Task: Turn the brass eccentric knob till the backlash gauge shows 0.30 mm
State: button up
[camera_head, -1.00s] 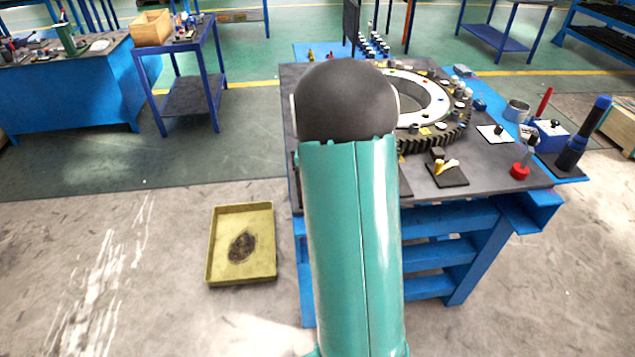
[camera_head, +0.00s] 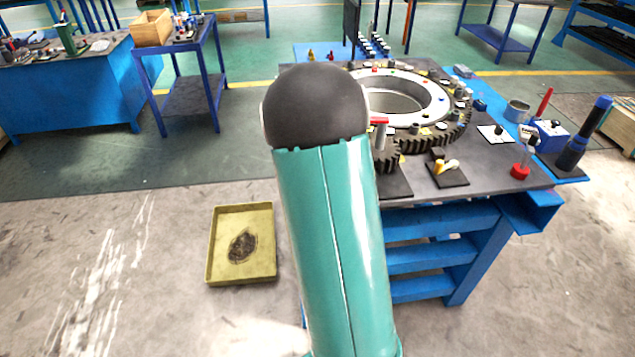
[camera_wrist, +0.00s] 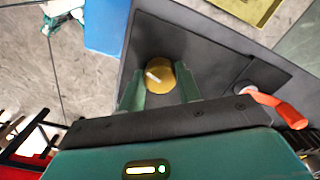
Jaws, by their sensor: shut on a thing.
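The brass eccentric knob (camera_wrist: 158,78) is round and yellow with a pale mark on its top. In the head view my arm hides the knob and the gripper. I cannot make out the backlash gauge or its reading in either view.
A red-handled lever (camera_wrist: 277,108) stands right of the gripper; its red handle also shows in the head view (camera_head: 379,121). A large toothed ring (camera_head: 440,128) lies on the bench (camera_head: 490,185). A yellow tray (camera_head: 265,262) is on the floor to the left.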

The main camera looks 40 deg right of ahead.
jog(key=shift+m, duration=0.4)
jog(key=o, duration=1)
jog(key=shift+c, duration=0.2)
notch_tip(320, 180, up, 14)
jog(key=shift+f, duration=0.1)
